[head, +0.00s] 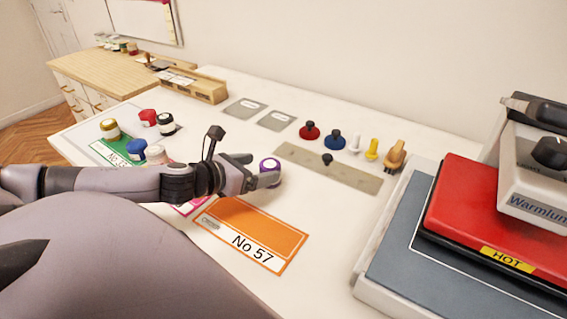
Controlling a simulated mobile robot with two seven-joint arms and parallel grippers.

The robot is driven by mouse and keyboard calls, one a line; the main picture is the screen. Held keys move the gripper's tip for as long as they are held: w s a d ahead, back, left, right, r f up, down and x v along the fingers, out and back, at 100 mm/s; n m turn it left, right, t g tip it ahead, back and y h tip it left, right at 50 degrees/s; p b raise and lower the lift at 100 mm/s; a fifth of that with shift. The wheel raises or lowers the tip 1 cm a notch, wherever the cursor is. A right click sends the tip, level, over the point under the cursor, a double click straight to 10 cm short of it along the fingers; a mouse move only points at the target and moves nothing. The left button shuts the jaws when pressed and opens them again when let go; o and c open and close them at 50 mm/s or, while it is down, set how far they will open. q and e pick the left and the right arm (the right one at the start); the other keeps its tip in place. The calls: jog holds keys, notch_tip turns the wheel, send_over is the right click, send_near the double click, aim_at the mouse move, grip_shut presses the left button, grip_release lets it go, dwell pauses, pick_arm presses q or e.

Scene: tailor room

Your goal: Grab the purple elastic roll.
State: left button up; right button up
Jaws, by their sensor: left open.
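The purple elastic roll (271,167) stands on the white table, a purple ring with a white middle showing on its top. My left gripper (256,171) reaches in from the left and is open, its fingers at the roll's left side. The lower finger partly covers the roll's lower left edge. I cannot tell whether the fingers touch it or how far they reach around it. My right gripper is not in view.
An orange card marked No 57 (248,228) lies in front. Several other rolls, such as a black one (166,121), stand left. A red heat press marked HOT (495,215) fills the right side.

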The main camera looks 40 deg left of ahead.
aim_at(262, 169)
pick_arm(q)
jog(key=shift+w+f+b, duration=0.3)
jog(key=shift+w+b, duration=0.2)
jog(key=shift+w, duration=0.1)
jog(key=shift+w+f, duration=0.1)
jog(key=shift+w, duration=0.05)
jog(key=shift+b+x, duration=0.35)
jog(key=shift+x, duration=0.4)
jog(key=shift+f+x, duration=0.15)
jog(key=shift+x, duration=0.8)
jog(key=shift+f+x, duration=0.15)
jog(key=shift+x, duration=0.8)
jog(key=shift+d, duration=0.1)
jog(key=c, duration=1)
